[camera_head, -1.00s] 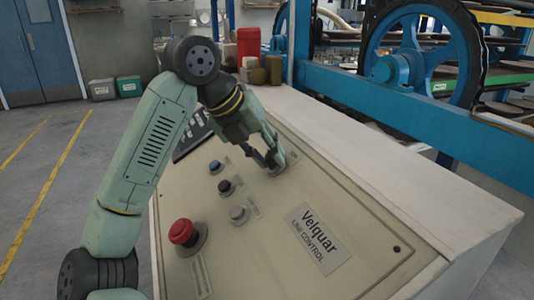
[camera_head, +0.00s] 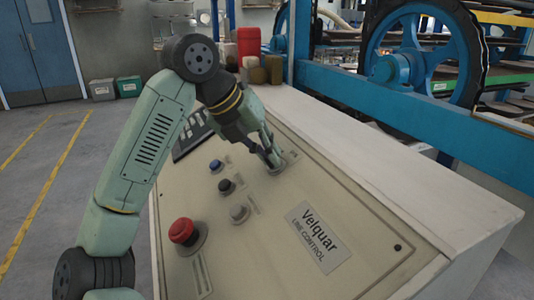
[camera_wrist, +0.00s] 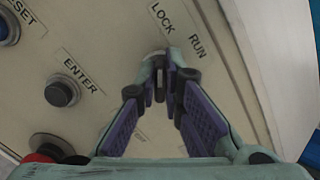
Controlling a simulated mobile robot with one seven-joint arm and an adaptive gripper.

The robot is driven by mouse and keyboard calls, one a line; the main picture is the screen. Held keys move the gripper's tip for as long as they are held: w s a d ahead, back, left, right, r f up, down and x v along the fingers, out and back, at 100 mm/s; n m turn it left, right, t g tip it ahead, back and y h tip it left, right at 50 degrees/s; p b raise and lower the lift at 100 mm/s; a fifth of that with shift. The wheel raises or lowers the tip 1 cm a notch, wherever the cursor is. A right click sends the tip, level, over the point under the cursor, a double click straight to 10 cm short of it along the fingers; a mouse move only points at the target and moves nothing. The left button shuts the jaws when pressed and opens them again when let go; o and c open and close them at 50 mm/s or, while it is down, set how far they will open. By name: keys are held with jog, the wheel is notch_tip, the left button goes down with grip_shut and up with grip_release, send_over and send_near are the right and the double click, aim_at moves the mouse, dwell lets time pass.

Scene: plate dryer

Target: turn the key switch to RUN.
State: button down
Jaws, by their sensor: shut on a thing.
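The key switch (camera_wrist: 158,54) is a pale round fitting on the sloped control panel (camera_head: 265,225), mostly hidden behind my fingers. In the wrist view the labels LOCK (camera_wrist: 163,17) and RUN (camera_wrist: 197,46) stand just beyond it. My gripper (camera_wrist: 163,82) has its fingertips together at the switch, shut on the small dark key (camera_wrist: 160,88) between them. The key's exact angle against the labels is hard to tell. In the head view my gripper (camera_head: 275,160) reaches down to the switch near the panel's right edge.
Near the switch are a black ENTER button (camera_wrist: 62,91), a blue button (camera_head: 216,165), a black button (camera_head: 226,186) and a grey button (camera_head: 239,212). A red mushroom button (camera_head: 182,230) stands up at the panel's front. Blue machinery (camera_head: 400,100) stands behind.

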jog(key=m+b, duration=0.1)
jog(key=m, duration=0.4)
jog(key=shift+f+m+h+b, duration=0.1)
jog(key=shift+m+h+b, duration=0.2)
jog(key=shift+m, duration=0.1)
jog(key=m, duration=0.2)
jog(key=m+g, duration=0.1)
jog(key=m, duration=0.2)
jog(key=shift+s+d+m, duration=0.15)
jog(key=shift+m, duration=0.15)
jog(key=c, duration=1.7)
grip_release()
jog(key=v, duration=1.2)
